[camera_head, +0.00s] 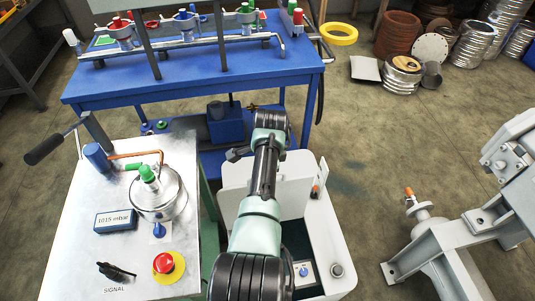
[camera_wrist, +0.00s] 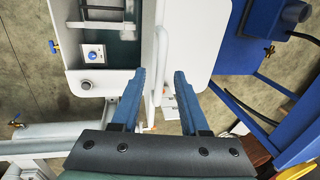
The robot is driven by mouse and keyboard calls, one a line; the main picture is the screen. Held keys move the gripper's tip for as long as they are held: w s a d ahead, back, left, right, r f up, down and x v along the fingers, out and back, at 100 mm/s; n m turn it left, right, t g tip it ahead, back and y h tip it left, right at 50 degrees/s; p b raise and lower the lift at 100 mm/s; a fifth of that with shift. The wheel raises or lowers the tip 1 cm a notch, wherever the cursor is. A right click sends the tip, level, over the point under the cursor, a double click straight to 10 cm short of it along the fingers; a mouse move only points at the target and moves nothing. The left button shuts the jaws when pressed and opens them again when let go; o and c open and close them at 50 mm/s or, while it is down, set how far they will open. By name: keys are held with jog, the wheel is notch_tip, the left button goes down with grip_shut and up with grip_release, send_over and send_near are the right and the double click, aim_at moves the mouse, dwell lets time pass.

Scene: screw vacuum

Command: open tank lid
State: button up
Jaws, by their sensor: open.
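The white tank (camera_head: 330,235) stands at the centre of the head view, partly hidden behind my arm. A flat white panel that looks like its lid (camera_head: 238,172) is at the tank's far end, apparently raised; my arm covers part of it.
A steel bench (camera_head: 75,225) with a vessel, gauge and red button stands at left. A blue table (camera_head: 205,80) with valves and pipes stands behind the tank. A grey metal frame (camera_head: 460,230) is at right. Bare floor (camera_head: 375,160) lies between tank and frame.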

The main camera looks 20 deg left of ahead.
jog(key=p+v, duration=0.2)
jog(key=v, duration=0.8)
jog(key=shift+r, duration=0.25)
jog(key=w+d+r+n+t+p, duration=0.1)
jog(key=w+d+r+n+t, duration=0.2)
jog(key=r, duration=0.8)
jog(key=w+d+r+n+t+y+p, duration=0.1)
jog(key=w+d+r+t+p, duration=0.3)
jog(key=r, duration=0.7)
jog(key=w+d+r+n+t+b, duration=0.15)
jog(key=r+t, duration=0.35)
jog(key=r, duration=0.6)
jog(key=s+d+r+n+t+p, duration=0.1)
jog(key=s+d+r+t, duration=0.2)
jog(key=r, duration=0.5)
jog(key=s+d+r+n+t+p, duration=0.15)
jog(key=s+r+t, duration=0.25)
jog(key=r, duration=0.5)
jog(key=s+d+r+n+t+h, duration=0.1)
jog(key=s+d+r+t, duration=0.1)
jog(key=s+r, duration=0.5)
jog(key=s+d+r+n+t+h+p, duration=0.1)
jog(key=s+d+r+n+t, duration=0.1)
jog(key=s+r, duration=0.6)
jog(key=shift+s+d+t, duration=0.7)
jog(key=shift+s+t, duration=0.15)
jog(key=shift+t, duration=0.35)
